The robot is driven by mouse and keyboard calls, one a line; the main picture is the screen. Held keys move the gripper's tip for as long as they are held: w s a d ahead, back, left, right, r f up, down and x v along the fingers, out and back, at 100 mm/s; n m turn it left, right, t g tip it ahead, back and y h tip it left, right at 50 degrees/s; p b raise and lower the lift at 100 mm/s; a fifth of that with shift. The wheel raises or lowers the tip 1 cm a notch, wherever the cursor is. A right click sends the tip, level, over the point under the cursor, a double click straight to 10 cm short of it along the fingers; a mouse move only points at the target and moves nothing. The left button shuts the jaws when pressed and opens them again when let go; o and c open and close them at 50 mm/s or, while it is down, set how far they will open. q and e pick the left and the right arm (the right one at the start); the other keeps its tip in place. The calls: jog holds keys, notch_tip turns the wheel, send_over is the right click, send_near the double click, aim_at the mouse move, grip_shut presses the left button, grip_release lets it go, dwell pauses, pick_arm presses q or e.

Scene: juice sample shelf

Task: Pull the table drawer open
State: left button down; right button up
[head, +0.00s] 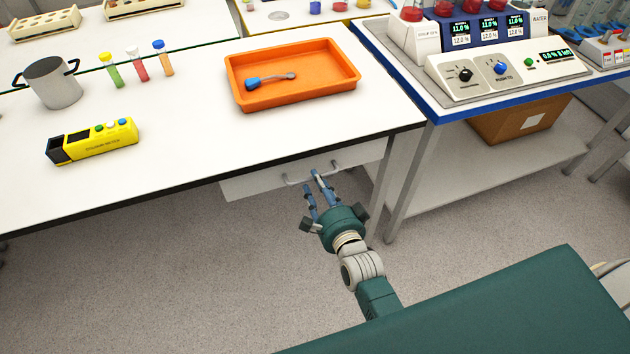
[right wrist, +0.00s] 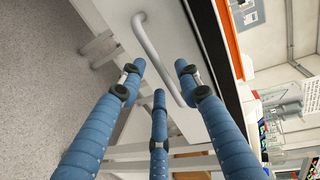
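The table drawer (head: 252,186) has a pale front and sits under the front edge of the white table. It looks closed, though the table top hides its upper part. Its handle (head: 293,182) is a pale horizontal bar. My right gripper (head: 312,181) is at the handle, with its blue fingers spread. In the right wrist view, the handle (right wrist: 160,55) runs past the fingertips of my open right gripper (right wrist: 159,76), between the left and right fingers. I cannot tell whether any finger touches it. My left gripper is not in view.
On the white table (head: 200,120) are an orange tray (head: 240,101) with a blue-ended spoon, a yellow meter (head: 110,142), a metal pot (head: 54,88) and 3 capped tubes. A blue-edged bench (head: 425,100) with instruments stands at right. The floor before the drawer is clear.

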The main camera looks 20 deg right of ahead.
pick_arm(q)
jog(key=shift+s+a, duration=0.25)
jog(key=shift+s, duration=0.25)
pick_arm(e)
jog(key=shift+w+f, duration=0.2)
jog(key=shift+w, duration=0.65)
jog(key=shift+c, duration=0.8)
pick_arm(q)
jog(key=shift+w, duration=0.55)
pick_arm(e)
grip_shut()
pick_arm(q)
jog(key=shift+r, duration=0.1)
pick_arm(e)
jog(key=shift+s, duration=0.1)
